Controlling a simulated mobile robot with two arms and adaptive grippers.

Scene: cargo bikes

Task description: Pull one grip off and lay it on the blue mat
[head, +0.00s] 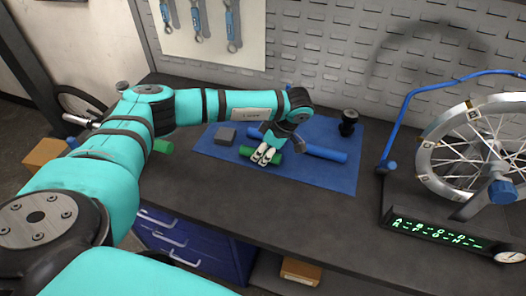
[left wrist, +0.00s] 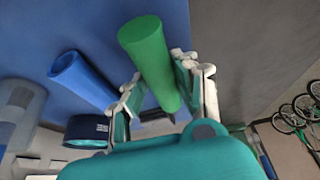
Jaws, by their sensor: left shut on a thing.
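My left gripper (head: 266,155) is shut on a green grip (head: 246,151) over the blue mat (head: 335,178). In the left wrist view the green grip (left wrist: 147,55) sticks out between the two fingers (left wrist: 158,92), with the blue mat (left wrist: 215,20) behind it. I cannot tell whether the grip touches the mat or hangs just above it. A second green piece (head: 162,146) shows beside my left arm at the bench's left end, partly hidden; I cannot see what it is fixed to. My right gripper is in neither view.
A blue tube (head: 325,153) lies on the mat just right of my gripper. A grey block (head: 226,135) and a black round part (head: 348,122) stand on the mat. A wheel stand with a wheel (head: 425,160) is at the right. The mat's front right is clear.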

